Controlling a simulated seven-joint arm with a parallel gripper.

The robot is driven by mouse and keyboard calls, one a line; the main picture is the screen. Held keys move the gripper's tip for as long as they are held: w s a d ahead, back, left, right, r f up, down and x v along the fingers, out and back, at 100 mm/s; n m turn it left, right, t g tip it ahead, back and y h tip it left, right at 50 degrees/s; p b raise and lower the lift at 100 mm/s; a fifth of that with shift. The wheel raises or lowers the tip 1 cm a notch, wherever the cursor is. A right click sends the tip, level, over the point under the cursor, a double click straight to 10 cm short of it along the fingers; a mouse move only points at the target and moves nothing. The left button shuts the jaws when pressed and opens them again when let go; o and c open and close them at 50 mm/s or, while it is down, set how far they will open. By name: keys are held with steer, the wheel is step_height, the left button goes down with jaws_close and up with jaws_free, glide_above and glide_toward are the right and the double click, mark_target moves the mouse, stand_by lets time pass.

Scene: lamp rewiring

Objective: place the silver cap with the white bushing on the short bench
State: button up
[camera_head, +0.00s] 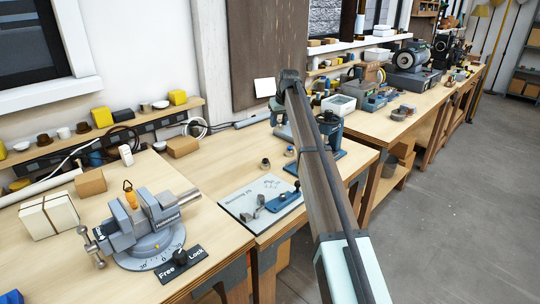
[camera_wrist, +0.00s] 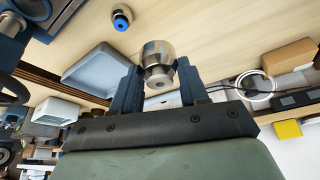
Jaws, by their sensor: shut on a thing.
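In the wrist view, my gripper (camera_wrist: 159,82) is shut on a silver cap (camera_wrist: 158,51). A pale bushing (camera_wrist: 158,80) shows in the end of the cap that faces the camera. Pale wood lies beyond the cap; I cannot tell whether the cap touches it. A second small cap with a blue bushing (camera_wrist: 122,19) stands apart on that wood. In the head view, my arm hides the gripper and its load. Two small caps, one dark (camera_head: 265,163) and one with blue (camera_head: 290,151), stand on the middle bench (camera_head: 215,169), which looks like the short bench.
A plate with a blue clamp (camera_head: 262,199) lies at the middle bench's front. A blue press (camera_head: 330,124) stands at its right, partly behind my arm. A vise (camera_head: 145,230) is on the left bench. A pale blue tray (camera_wrist: 98,72) shows in the wrist view.

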step_height(320, 180, down, 15)
steer(key=shift+a+f, duration=0.1)
stand_by(0.7)
steer(key=o, duration=1.1)
steer(key=shift+f, duration=0.1)
steer(key=v, duration=1.2)
